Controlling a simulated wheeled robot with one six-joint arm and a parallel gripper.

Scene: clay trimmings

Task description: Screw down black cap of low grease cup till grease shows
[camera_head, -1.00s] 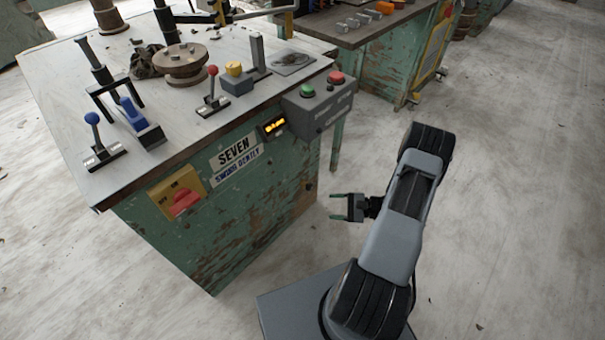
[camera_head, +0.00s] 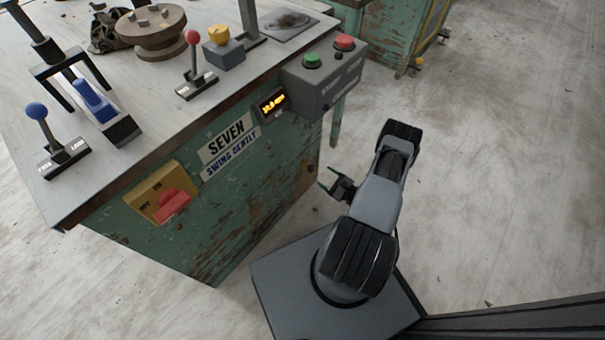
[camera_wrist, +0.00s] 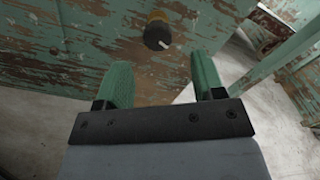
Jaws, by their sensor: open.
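A white mark shows on the cap's face. No grease can be made out. In the head view a small dark spot near the cabinet's right edge may be this cup, too small to be sure. My gripper (camera_head: 328,181) is open and empty, facing the green side. In the wrist view its two green fingers (camera_wrist: 161,68) stand apart, with the cap ahead of and above their tips, not touching.
The bench top (camera_head: 150,180) carries a blue-knobbed lever (camera_head: 37,111), a red-knobbed lever (camera_head: 193,38) and a yellow knob (camera_head: 219,34). A grey button box (camera_head: 322,85) juts out above my gripper. A red switch (camera_head: 171,206) is on the front. Open floor lies to the right.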

